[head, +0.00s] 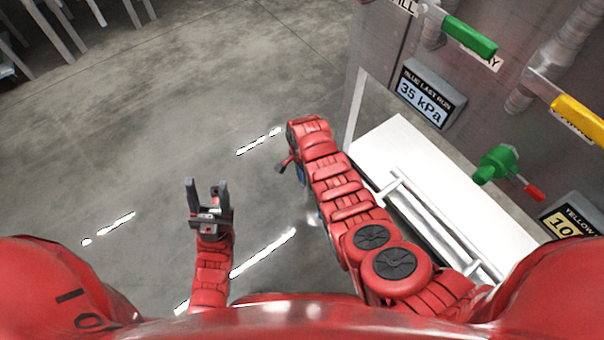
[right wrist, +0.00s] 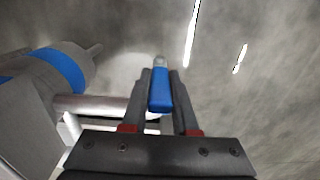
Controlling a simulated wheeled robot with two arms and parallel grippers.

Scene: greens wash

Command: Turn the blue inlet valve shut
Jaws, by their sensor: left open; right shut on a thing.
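The blue valve handle (right wrist: 160,92) shows in the right wrist view as a short blue grip with a pale tip. My right gripper (right wrist: 160,74) is shut on it, one finger on each side. A grey pipe body with a blue band (right wrist: 62,68) is to its left, with a metal pipe (right wrist: 95,106) below. I cannot tell the handle's angle to its pipe. In the head view my right arm covers most of this valve; only small blue bits show beside the arm. My left gripper (head: 208,192) is open and empty, above bare floor.
A grey panel at right carries a green handle (head: 470,33), a yellow handle (head: 578,122) and a green valve with a red lever (head: 497,165). A display (head: 428,94) reads "BLUE LAST RUN 35 kPa". A white bench (head: 393,151) stands below.

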